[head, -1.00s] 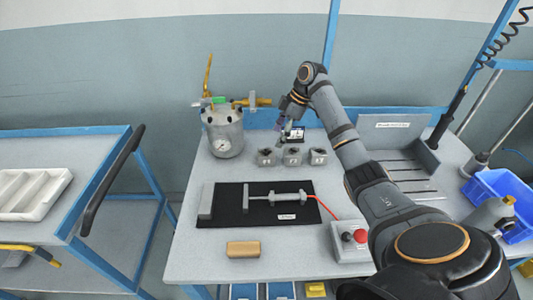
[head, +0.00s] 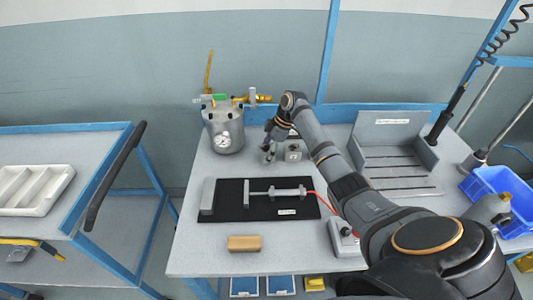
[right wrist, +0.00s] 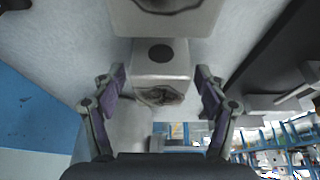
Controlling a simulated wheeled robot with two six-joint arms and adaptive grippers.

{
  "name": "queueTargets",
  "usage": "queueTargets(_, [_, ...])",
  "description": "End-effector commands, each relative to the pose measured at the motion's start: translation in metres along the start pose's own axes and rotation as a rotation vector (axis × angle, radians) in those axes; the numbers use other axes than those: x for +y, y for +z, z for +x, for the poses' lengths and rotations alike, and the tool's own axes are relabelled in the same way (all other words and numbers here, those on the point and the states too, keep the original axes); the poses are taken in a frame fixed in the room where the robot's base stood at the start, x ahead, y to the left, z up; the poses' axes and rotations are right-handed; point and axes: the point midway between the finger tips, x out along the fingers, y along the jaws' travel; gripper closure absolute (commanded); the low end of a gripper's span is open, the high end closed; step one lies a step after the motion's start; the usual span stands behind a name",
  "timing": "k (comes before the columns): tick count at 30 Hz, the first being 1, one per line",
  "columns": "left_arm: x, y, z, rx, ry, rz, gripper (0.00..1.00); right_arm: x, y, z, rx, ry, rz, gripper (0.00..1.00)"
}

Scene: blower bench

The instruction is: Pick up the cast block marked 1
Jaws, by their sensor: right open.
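Small grey cast blocks stand in a row behind the black mat. In the head view one block (head: 294,152) is clear, and another block (head: 267,157) is partly covered by my right gripper (head: 271,143). The marks are too small to read, so I cannot tell which is 1. In the right wrist view my open right gripper (right wrist: 160,80) has a finger on each side of a block (right wrist: 160,57) with a dark round spot and a rough dark recess. A second block (right wrist: 165,18) lies beyond it. No contact shows. My left gripper is out of view.
A black mat (head: 235,213) with a grey tool lies in front, with a tan block (head: 244,243) nearer. A slotted grey fixture (head: 395,165) stands right, beside a blue bin (head: 497,197).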

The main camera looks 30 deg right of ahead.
Motion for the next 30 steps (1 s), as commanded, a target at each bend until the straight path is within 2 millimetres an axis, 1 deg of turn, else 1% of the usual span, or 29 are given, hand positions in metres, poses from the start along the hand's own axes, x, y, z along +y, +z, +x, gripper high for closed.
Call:
queueTargets(3, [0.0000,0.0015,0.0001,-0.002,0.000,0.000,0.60,0.0001,0.0001,-0.0003,0.000,0.000,0.000,0.28])
queueTargets(19, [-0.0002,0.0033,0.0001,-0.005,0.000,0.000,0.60,0.0002,-0.0001,-0.0008,0.000,0.000,0.000,0.99])
queueTargets(26, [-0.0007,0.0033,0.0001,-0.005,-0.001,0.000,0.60,0.0006,-0.0008,-0.0020,0.001,0.002,-0.001,0.99])
queueTargets(30, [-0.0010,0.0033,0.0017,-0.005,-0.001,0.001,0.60,0.0013,-0.0042,-0.0095,0.003,0.004,-0.002,0.99])
